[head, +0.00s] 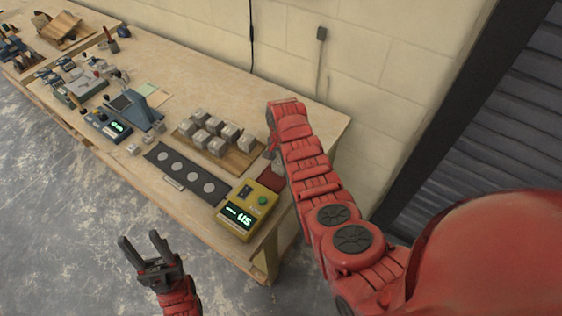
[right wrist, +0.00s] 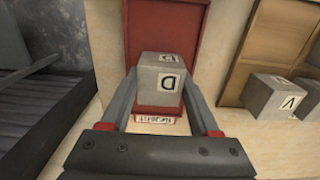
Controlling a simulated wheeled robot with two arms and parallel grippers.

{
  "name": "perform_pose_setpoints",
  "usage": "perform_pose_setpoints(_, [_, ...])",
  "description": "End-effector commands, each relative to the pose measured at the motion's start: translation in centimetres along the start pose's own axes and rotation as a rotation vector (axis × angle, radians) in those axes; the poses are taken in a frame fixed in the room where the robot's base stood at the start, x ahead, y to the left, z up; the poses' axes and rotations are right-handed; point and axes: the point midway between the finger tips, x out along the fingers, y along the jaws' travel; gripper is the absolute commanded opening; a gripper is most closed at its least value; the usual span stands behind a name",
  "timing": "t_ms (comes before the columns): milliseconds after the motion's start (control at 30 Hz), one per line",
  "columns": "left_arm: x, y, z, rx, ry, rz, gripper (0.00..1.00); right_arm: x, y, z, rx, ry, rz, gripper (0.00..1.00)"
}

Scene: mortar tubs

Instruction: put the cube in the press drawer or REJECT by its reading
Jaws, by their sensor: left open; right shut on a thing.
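My right gripper (right wrist: 160,90) is shut on a grey cube (right wrist: 158,72) with white letter labels, one reading D. In the right wrist view the cube is in front of the red REJECT tray (right wrist: 138,30), whose label shows upside down; I cannot tell whether it touches the tray. In the head view my right arm mostly covers that tray (head: 277,181) and hides the held cube. A yellow meter (head: 249,209) shows a green reading that looks like "US". My left gripper (head: 147,243) is open and empty, off the bench's front edge. I cannot make out the press drawer.
A wooden tray (head: 250,164) holds several grey cubes. A dark panel (head: 200,174) with several round discs lies in front of it. Blue devices (head: 147,113) and small tools fill the bench's left part. The wall bounds the back; bare bench top lies behind the cubes.

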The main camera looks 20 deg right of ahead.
Motion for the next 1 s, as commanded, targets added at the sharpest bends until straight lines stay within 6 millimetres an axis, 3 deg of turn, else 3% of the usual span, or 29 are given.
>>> perform_pose_setpoints(33, [-0.3,0.0,0.1,0.0,0.0,0.0,0.5,0.3,0.0,0.0,0.0,0.0,0.0,0.0])
perform_pose_setpoints(67, [-0.2,0.0,0.0,0.0,0.0,0.0,0.5,0.2,0.0,0.0,0.0,0.0,0.0,0.66])
perform_pose_setpoints(200, [-0.1,0.0,0.0,0.0,0.0,0.0,0.5,0.1,0.0,0.0,0.0,0.0,0.0,0.91])
perform_pose_setpoints(667, [-0.2,0.0,0.0,0.0,0.0,0.0,0.5,-0.7,-0.2,-0.2,0.0,0.004,-0.005,0.92])
perform_pose_setpoints(867, [-1.1,0.1,0.2,0.0,0.0,0.0,0.5,-2.9,-0.1,-0.2,0.0,0.005,-0.005,0.92])
perform_pose_setpoints(1000, [-2.4,0.1,0.4,0.0,0.0,0.0,0.5,-5.7,-0.2,-0.2,0.0,0.007,-0.007,0.92])
